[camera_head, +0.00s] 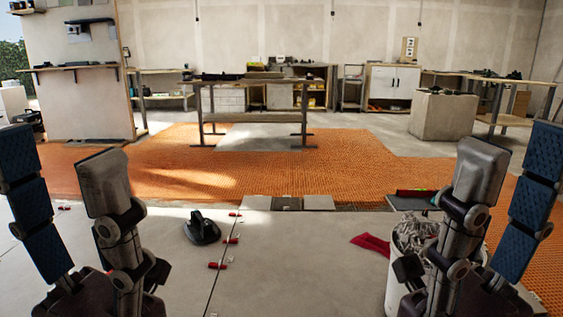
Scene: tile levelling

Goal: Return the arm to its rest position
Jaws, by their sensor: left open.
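My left gripper (58,145) stands upright at the left edge of the head view. Its blue-padded finger and its grey finger are spread apart, with nothing between them. My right gripper (516,138) stands upright at the right edge. Its grey and blue-padded fingers are also apart and empty. Both grippers are raised close to the camera, and neither visibly holds a thing. Parts of the floor and the bucket behind them are hidden.
A black suction lifter (202,230) lies on the grey tiles, near red wedges (217,265) along a joint. A white bucket (397,285) of clips stands beside my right gripper, with a red cloth (372,243) nearby. Orange matting (270,175) and a workbench (255,117) lie beyond.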

